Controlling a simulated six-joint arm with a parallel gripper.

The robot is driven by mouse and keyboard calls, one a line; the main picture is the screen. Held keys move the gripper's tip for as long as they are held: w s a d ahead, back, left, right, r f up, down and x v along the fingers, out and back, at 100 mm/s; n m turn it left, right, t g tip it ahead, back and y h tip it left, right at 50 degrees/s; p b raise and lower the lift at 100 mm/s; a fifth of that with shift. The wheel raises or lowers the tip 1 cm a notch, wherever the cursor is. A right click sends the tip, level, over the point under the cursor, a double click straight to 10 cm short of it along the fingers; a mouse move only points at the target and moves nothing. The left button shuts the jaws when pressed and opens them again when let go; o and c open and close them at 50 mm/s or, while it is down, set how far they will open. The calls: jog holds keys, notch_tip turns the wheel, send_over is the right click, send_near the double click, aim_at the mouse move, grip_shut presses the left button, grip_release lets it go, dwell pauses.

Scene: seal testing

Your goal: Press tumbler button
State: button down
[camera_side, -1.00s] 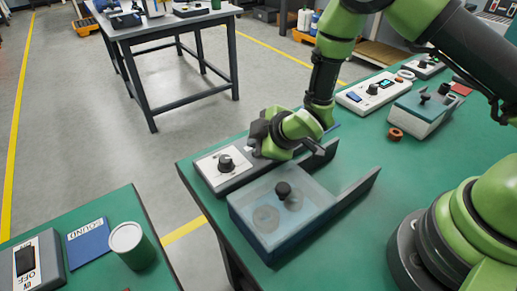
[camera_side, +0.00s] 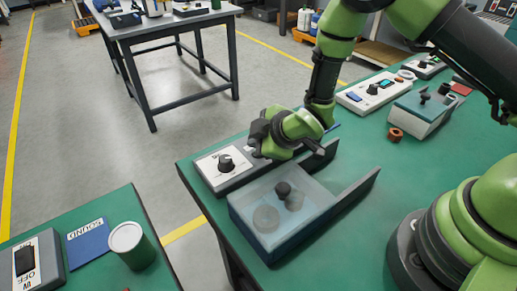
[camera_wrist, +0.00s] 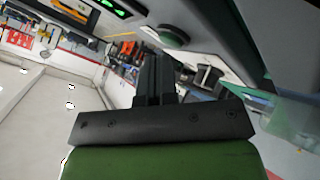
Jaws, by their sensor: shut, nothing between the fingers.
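A grey control box with a white panel (camera_side: 207,172) and a black knob (camera_side: 226,163) sits at the left edge of the green bench in the side view. My gripper (camera_side: 253,149) is low over the right end of this box, its fingers together and empty.
A clear-lidded tank (camera_side: 270,245) with a black knob on top stands just in front of the box. Another lidded box (camera_side: 424,108), a white control panel (camera_side: 367,94) and a brown ring (camera_side: 395,134) are farther right. The bench is bare between tank and ring.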

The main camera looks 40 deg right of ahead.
jog(key=shift+a, duration=0.1)
jog(key=shift+r, duration=2.45)
jog(key=shift+r, duration=0.15)
jog(key=s+d+r+m, duration=0.3)
jog(key=r+m, duration=0.1)
jog(key=r, duration=0.4)
jog(key=s+d+r+m, duration=0.2)
jog(key=s+r+m, duration=0.15)
jog(key=r, duration=0.45)
jog(key=s+d+r+m+g, duration=0.1)
jog(key=s+r+m, duration=0.2)
jog(key=s, duration=0.5)
jog(key=s+d+r+m, duration=0.1)
jog(key=s+r+m, duration=0.1)
jog(key=s+m, duration=0.3)
jog(key=s, duration=0.4)
jog(key=shift+s+d+r+g, duration=0.25)
jog(key=shift+d+r+g, duration=0.1)
jog(key=shift+r+g, duration=0.05)
